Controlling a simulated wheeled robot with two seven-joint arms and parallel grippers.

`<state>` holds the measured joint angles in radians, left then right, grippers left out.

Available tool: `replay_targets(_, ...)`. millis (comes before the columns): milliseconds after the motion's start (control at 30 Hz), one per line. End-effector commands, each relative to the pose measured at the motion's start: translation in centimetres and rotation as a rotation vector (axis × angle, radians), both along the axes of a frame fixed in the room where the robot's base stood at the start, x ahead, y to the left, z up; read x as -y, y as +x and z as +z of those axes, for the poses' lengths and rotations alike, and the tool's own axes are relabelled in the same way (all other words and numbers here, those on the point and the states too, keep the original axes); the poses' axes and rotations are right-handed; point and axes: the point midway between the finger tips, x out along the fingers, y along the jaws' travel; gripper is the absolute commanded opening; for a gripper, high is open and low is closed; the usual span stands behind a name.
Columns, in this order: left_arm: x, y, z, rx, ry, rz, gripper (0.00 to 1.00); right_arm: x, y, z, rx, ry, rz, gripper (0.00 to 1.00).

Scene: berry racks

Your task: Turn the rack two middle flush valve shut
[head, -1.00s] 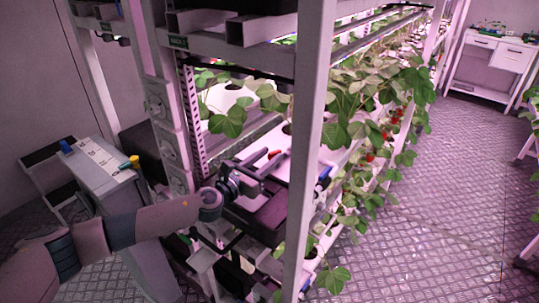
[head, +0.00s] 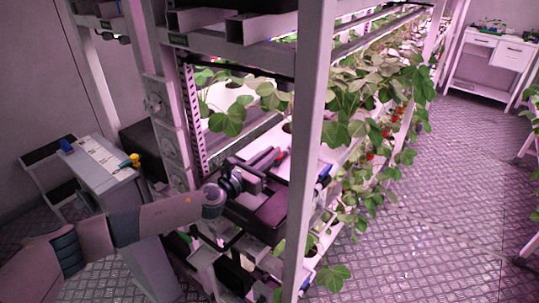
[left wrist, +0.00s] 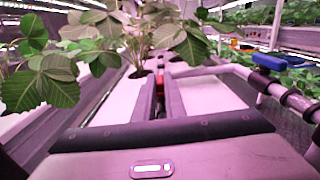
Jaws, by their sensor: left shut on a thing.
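My left gripper (head: 272,157) reaches into the middle level of the near rack from the left. Its fingers are shut on a small red valve handle (head: 281,154) at the end of the white grow channel. In the left wrist view, the red handle (left wrist: 160,80) shows between the two fingertips, mostly hidden by them. A blue valve handle (left wrist: 268,62) sits on a white pipe to the right, clear of the gripper; it also shows in the head view (head: 325,171). My right gripper is not in view.
A white rack post (head: 308,150) stands just right of the gripper. Strawberry plants (head: 365,100) with red berries hang along the rack. A grey cart (head: 100,165) with a blue and a yellow item stands at left. The aisle floor (head: 440,190) at right is clear.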

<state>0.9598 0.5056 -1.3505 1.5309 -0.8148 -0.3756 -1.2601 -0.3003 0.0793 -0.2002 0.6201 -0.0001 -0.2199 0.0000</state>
Motion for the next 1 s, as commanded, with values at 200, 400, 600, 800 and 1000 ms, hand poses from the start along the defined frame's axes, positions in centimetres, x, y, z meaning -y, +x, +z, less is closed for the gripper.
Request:
replay_targets(200,-0.08,0.08,0.08,0.001,-0.001,0.002,0.00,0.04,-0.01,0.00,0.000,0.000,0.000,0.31)
replay_targets(400,-0.08,0.09,0.10,0.001,0.000,0.002,0.00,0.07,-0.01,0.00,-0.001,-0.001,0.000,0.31)
replay_targets(600,-0.10,0.10,0.11,0.002,0.000,0.003,0.00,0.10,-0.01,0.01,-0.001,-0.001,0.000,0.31)
replay_targets(800,-0.11,0.11,0.13,0.002,0.000,0.003,0.00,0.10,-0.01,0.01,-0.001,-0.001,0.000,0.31)
replay_targets(1000,-0.12,0.11,0.13,0.002,0.000,0.003,0.24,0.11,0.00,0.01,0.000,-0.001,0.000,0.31)
